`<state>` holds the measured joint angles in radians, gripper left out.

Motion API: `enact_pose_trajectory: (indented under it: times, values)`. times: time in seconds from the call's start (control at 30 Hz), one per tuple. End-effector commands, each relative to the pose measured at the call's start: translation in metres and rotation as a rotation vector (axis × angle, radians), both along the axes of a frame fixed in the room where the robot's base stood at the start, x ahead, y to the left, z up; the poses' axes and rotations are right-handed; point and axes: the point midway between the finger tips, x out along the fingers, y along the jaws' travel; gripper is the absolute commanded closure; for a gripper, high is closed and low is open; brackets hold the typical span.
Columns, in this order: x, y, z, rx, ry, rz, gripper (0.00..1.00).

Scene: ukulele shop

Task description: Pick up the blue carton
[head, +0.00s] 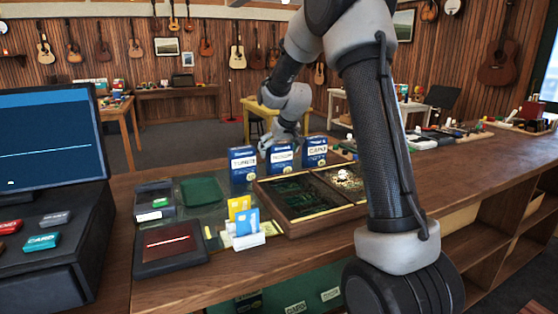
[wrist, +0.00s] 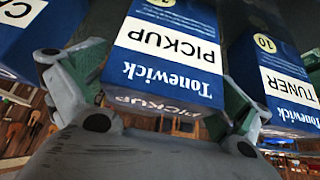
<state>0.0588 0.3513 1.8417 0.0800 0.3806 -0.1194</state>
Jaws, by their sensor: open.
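Three blue-and-white cartons stand side by side on the wooden counter: a TUNER carton (head: 243,166), a PICKUP carton (head: 281,160) in the middle, and a CAPO carton (head: 315,154). My gripper (head: 284,137) is behind and above the middle carton, partly hidden by it. In the wrist view the PICKUP carton (wrist: 165,50) appears upside down between my two open fingers (wrist: 162,92), one on each side. The TUNER carton (wrist: 275,75) is close beyond the right finger and the CAPO carton (wrist: 35,35) beyond the left. I cannot tell whether the fingers touch any carton.
In front of the cartons lies a wooden divided tray (head: 303,228). A monitor (head: 48,138) stands at far left. Small goods line the counter at right.

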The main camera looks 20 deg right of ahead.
Motion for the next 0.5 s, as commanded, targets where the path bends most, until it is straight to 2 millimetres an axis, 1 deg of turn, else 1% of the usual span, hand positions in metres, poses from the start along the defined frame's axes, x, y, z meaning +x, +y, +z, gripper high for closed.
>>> enact_pose_trajectory:
  times: [0.03,0.1,0.33,0.37,0.5]
  values:
    - [0.0034,0.0003,-0.0049,-0.001,0.0,0.001,0.0]
    - [0.0061,0.0003,-0.0088,-0.001,-0.001,0.001,0.0]
    - [0.0069,0.0004,-0.0098,-0.001,-0.001,0.001,0.0]
    - [0.0068,0.0004,-0.0098,-0.001,-0.001,0.001,0.04]
    - [0.0067,0.0004,-0.0099,-0.001,-0.001,0.001,0.29]
